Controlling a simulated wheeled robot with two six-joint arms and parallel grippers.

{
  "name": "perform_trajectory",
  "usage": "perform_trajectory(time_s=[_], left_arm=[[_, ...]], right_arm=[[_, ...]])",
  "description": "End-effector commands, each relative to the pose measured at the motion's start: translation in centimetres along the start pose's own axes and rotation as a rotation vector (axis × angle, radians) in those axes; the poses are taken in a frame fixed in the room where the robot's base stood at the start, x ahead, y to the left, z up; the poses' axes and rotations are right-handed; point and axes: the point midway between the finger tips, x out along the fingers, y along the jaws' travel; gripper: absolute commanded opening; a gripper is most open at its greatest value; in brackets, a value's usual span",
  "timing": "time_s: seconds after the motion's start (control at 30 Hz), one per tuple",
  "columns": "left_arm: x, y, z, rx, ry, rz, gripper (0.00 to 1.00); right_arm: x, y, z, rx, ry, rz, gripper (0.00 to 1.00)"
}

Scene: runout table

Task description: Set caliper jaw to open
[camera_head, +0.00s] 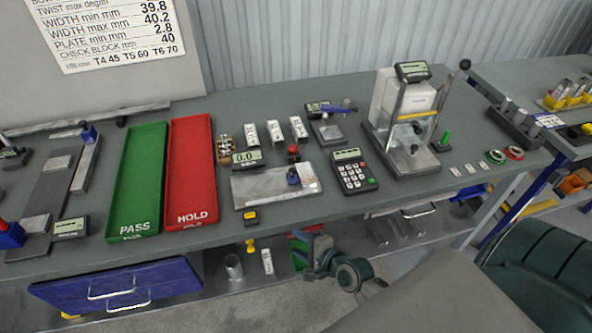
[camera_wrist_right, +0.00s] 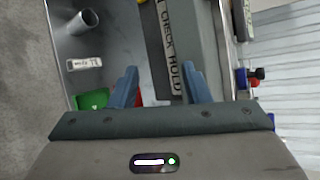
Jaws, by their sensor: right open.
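I cannot tell for certain which device is the caliper. In the head view, a small display reading 0.0 (camera_head: 247,158) stands behind a pale metal plate (camera_head: 258,189), with a blue piece (camera_head: 293,175) on the plate and a red knob (camera_head: 293,150) behind. At the far left, a dark flat gauge bed (camera_head: 52,190) carries pale blocks, with a display (camera_head: 70,227) beside it. Their jaw settings are too small to read. My right gripper (camera_head: 308,250) is low, in front of the bench edge and apart from these devices. In the right wrist view its fingers (camera_wrist_right: 158,86) are apart and empty.
A green PASS tray (camera_head: 137,185) and a red HOLD tray (camera_head: 191,175) lie on the bench, with a keypad (camera_head: 354,172) and a tall gauge stand (camera_head: 405,120) to the right. A blue drawer (camera_head: 115,288) and a lower shelf are below.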

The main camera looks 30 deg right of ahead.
Motion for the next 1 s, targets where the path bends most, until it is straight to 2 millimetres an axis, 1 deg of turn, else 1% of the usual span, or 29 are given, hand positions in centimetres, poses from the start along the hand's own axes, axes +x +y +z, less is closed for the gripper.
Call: perform_trajectory(time_s=[0.03, 0.1, 0.2, 0.37, 0.5, 0.6, 0.7, 0.83, 0.97, 1.0], left_arm=[[-0.5, 0.0, -0.1, 0.0, 0.0, 0.0, 0.43], [-0.6, -0.1, -0.1, 0.0, 0.0, 0.0, 0.43], [-0.7, -0.1, -0.1, 0.0, 0.0, 0.0, 0.43], [-0.8, -0.1, -0.1, 0.0, 0.0, 0.0, 0.43], [-0.9, -0.1, -0.1, 0.0, 0.0, 0.0, 0.43], [-1.0, -0.1, -0.1, 0.0, 0.0, 0.0, 0.43], [-1.1, -0.1, -0.1, 0.0, 0.0, 0.0, 0.43], [-1.3, -0.1, -0.1, 0.0, 0.0, 0.0, 0.43], [-1.7, -0.1, -0.2, 0.0, 0.0, 0.0, 0.43], [-1.8, -0.1, -0.2, 0.0, 0.0, 0.0, 0.43]], right_arm=[[-0.7, -2.4, 1.2, 0.065, -0.026, -0.037, 0.43], [-0.9, -4.0, 1.6, 0.176, -0.046, -0.084, 0.43], [-0.8, -5.6, 1.3, 0.35, -0.063, -0.154, 0.43], [-0.7, -8.1, -0.3, 0.67, -0.092, -0.284, 0.43], [-0.8, -10.2, -2.2, 0.963, -0.133, -0.406, 0.43], [-1.1, -11.2, -3.4, 1.126, -0.162, -0.477, 0.43], [-1.2, -11.7, -4.1, 1.219, -0.181, -0.517, 0.43], [-0.6, -12.3, -4.4, 1.25, -0.188, -0.531, 0.43], [0.9, -13.3, -4.6, 1.247, -0.188, -0.531, 0.43], [1.6, -13.6, -4.8, 1.247, -0.188, -0.53, 0.43]])
